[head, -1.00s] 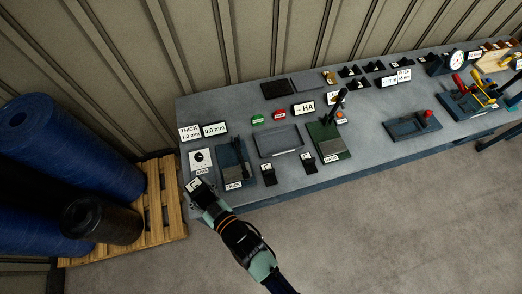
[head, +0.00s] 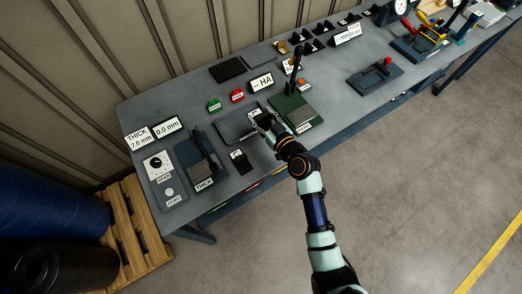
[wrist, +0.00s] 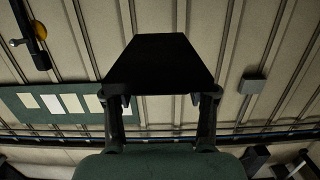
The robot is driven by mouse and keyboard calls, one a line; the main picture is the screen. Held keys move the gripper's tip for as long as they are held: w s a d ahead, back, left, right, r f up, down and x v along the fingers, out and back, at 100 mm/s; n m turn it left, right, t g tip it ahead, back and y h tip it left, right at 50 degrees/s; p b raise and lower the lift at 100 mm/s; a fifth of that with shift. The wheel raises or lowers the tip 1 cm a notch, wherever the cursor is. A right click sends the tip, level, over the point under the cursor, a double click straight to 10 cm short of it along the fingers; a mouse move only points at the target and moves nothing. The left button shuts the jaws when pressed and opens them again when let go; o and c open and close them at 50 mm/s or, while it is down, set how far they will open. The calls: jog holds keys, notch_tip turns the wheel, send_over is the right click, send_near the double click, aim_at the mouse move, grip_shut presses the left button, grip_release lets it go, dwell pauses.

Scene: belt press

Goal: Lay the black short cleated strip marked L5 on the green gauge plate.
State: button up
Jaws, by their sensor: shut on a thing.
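My gripper (head: 262,121) is shut on a black strip (wrist: 158,62), which fills the space between the fingers in the wrist view. In the head view a small white label (head: 254,113) shows at the fingertips; its marking is too small to read. The held strip is over the right part of the dark shallow tray (head: 232,128), left of the green gauge plate (head: 281,103). The plate carries a grey pad and an upright black lever. I cannot tell the strip's height above the bench.
Another black labelled strip (head: 241,161) lies at the bench front. The thickness gauge (head: 196,157) and a dial panel (head: 162,175) stand to the left. Green (head: 214,105) and red (head: 237,96) buttons and the HA display (head: 261,82) are behind the tray.

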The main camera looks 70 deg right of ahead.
jog(key=b, duration=0.7)
send_over(261, 150)
notch_tip(261, 150, down, 16)
jog(key=shift+d+r, duration=0.1)
jog(key=shift+d, duration=0.05)
jog(key=shift+f+b, duration=1.4)
jog(key=shift+f, duration=0.5)
jog(key=shift+f+b, duration=0.25)
jog(key=shift+b, duration=0.15)
jog(key=o, duration=1.3)
jog(key=shift+r+p, duration=0.2)
jog(key=shift+p, duration=0.4)
